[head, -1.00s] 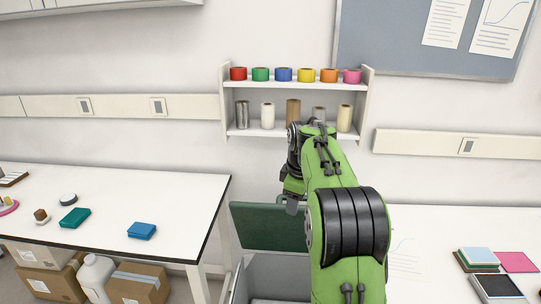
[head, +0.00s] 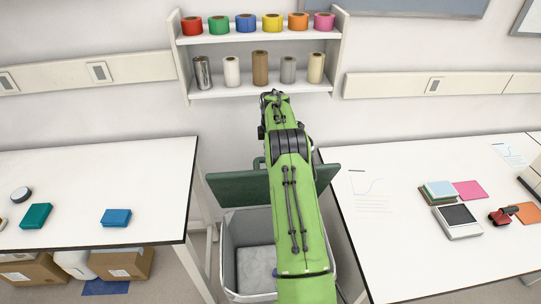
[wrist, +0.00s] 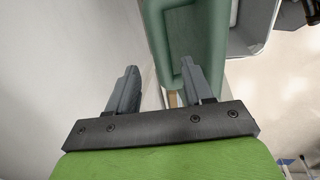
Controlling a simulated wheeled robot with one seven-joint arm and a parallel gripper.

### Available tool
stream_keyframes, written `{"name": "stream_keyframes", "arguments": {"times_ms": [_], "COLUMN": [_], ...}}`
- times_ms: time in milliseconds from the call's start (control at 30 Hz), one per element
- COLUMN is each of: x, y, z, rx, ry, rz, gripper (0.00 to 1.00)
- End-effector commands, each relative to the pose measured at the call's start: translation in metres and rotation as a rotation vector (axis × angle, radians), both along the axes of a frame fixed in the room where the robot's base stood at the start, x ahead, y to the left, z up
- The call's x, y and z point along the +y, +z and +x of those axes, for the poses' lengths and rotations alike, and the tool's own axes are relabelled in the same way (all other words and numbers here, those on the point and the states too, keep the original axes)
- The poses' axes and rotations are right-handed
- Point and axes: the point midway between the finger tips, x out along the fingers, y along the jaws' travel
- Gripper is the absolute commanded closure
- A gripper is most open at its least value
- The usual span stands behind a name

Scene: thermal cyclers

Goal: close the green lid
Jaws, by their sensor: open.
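The green lid (head: 237,189) stands open, tilted up at the back of a grey bin (head: 229,255), in the head view. My arm crosses in front of its middle and right part. In the wrist view the lid (wrist: 174,42) fills the top middle, with its raised rim facing me. My gripper (wrist: 156,72) is open and empty. Its right finger overlaps the lid in the picture; its left finger lies left of the lid's edge, against the pale wall. I cannot tell whether either finger touches the lid. In the head view the fingers are hidden by my arm.
White tables stand left (head: 95,170) and right (head: 390,240) of the bin, with a gap between them. A wall shelf (head: 208,92) with coloured tape and rolls is above and behind. Blue boxes (head: 116,218) and a scale (head: 459,221) lie on the tables.

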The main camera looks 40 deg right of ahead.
Motion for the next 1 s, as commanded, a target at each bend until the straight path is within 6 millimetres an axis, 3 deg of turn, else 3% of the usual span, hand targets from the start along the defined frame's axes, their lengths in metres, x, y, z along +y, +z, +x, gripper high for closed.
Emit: {"name": "stream_keyframes", "arguments": {"times_ms": [100, 233, 567, 900, 1000], "x": [-0.003, -0.005, -0.006, -0.006, -0.006], "y": [-0.025, -0.043, -0.050, -0.049, -0.049], "z": [0.003, 0.007, 0.008, 0.008, 0.008], "rx": [0.001, 0.000, -0.001, -0.002, -0.002], "ry": [-0.002, -0.001, -0.002, -0.001, -0.001], "rz": [0.001, 0.000, 0.000, -0.001, -0.001], "gripper": [0.49, 0.49, 0.49, 1.00, 1.00]}}
